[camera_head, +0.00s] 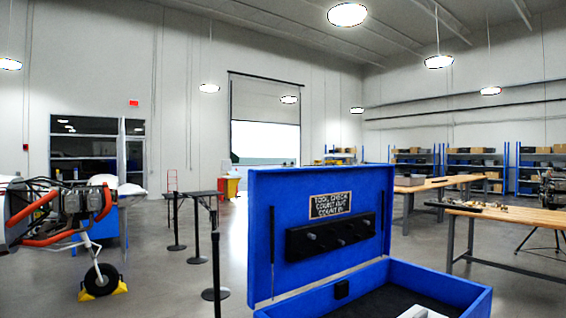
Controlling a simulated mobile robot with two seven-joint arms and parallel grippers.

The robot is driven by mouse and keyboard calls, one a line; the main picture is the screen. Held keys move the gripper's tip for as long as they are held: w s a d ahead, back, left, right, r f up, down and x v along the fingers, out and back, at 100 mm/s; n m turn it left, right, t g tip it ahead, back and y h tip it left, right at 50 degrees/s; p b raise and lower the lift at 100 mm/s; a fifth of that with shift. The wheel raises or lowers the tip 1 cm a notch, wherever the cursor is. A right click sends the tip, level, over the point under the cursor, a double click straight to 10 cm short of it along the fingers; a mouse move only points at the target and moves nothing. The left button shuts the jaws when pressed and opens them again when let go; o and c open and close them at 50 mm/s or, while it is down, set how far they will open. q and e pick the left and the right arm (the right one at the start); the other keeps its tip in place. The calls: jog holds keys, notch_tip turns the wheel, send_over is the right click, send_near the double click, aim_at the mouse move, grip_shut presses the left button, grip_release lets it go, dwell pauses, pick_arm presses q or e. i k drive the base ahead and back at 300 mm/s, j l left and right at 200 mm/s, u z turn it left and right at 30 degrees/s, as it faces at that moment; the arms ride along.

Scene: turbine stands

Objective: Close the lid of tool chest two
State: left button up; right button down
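A blue tool chest (438,281) stands close in front of me at the bottom right, cut off by the lower edge. Its blue lid (261,245) stands open, roughly upright, with the inside facing me. The lid's inside carries a "TOOL CHECK COUNT OUT COUNT IN" sign (330,204) and a black rack (331,236) with several grey pegs or tools. A dark lining shows inside the chest. A pale object (421,313) shows at the bottom edge; I cannot tell what it is. No number shows on the chest. Neither gripper is recognisable in view.
Black barrier posts (216,265) stand left of the chest. An engine-like machine (70,210) with orange tubes and a wheel is at the far left. Wooden workbenches (520,217) stand at the right, shelves behind. Open grey floor lies between.

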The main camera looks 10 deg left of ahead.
aim_at(306, 225)
jog(key=i+j+u, duration=0.45)
jog(key=j, duration=0.2)
jog(key=i+j+u, duration=0.4)
jog(key=j, duration=0.15)
jog(key=i+j+u, duration=0.45)
jog(key=i+j, duration=0.1)
jog(key=i, duration=0.5)
jog(key=i+j+u, duration=0.1)
jog(key=i, duration=0.55)
jog(key=i+z, duration=0.45)
jog(key=i+j+z, duration=0.15)
jog(key=i+z, duration=0.55)
jog(key=z, duration=0.15)
jog(key=i+z, duration=0.6)
jog(key=z, duration=0.2)
